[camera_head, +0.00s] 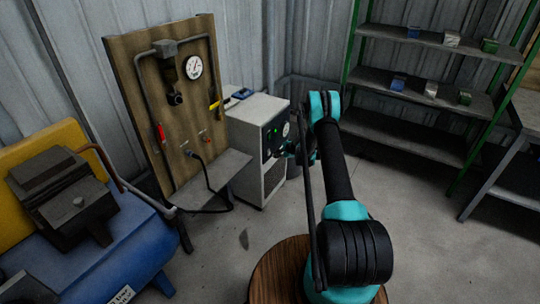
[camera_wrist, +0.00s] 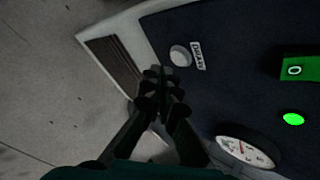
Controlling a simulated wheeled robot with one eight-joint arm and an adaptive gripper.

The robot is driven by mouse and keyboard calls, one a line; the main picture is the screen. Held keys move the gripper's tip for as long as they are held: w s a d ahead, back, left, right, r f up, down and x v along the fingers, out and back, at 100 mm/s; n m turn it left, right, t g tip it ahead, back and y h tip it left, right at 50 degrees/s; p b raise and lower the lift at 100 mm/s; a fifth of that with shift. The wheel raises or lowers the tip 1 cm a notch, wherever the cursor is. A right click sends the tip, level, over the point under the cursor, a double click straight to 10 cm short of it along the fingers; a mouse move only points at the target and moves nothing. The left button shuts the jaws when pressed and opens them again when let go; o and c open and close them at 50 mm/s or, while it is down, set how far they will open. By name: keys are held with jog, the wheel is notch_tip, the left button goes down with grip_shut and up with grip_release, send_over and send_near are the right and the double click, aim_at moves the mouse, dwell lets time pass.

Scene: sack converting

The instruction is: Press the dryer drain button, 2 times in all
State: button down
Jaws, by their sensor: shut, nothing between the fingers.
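The dryer is a pale cabinet (camera_head: 251,115) with a dark front panel; its panel (camera_wrist: 225,85) fills much of the wrist view. The round pale drain button (camera_wrist: 180,55) sits on the panel beside a white label (camera_wrist: 198,55) that reads like "DRAIN". My gripper (camera_wrist: 160,73) is shut and empty. Its fingertips appear just below and left of the button in the wrist view. The button is not covered, and I cannot tell how far the tips are from the panel. In the head view my gripper (camera_head: 290,149) is at the dryer's front, and the button cannot be made out.
The panel also has a green switch (camera_wrist: 298,69) marked 0, a lit green lamp (camera_wrist: 293,119) and a gauge (camera_wrist: 245,152). A wooden board (camera_head: 190,110) with pipework stands left of the dryer. Shelves (camera_head: 420,95) stand at the right. Floor between is clear.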

jog(key=shift+s+d, duration=0.7)
jog(key=shift+d, duration=0.25)
jog(key=shift+s+d, duration=0.7)
jog(key=shift+d, duration=0.25)
jog(key=s+r+n+h, duration=0.1)
jog(key=s+r+n, duration=0.15)
jog(key=r, duration=0.55)
jog(key=s+r+n, duration=0.1)
jog(key=s+r, duration=0.3)
jog(key=r, duration=0.5)
jog(key=s+r+n+g+h, duration=0.15)
jog(key=s+r+n, duration=0.25)
jog(key=s+r, duration=0.85)
jog(key=s+d+r+n+h, duration=0.1)
jog(key=s+n, duration=0.3)
jog(key=s, duration=1.3)
jog(key=s+d+r+n+h, duration=0.1)
jog(key=s+n+h, duration=0.1)
jog(key=s, duration=1.6)
jog(key=shift+s+d+r+n+g, duration=0.25)
jog(key=shift+r+n+g, duration=0.15)
jog(key=shift+n, duration=0.45)
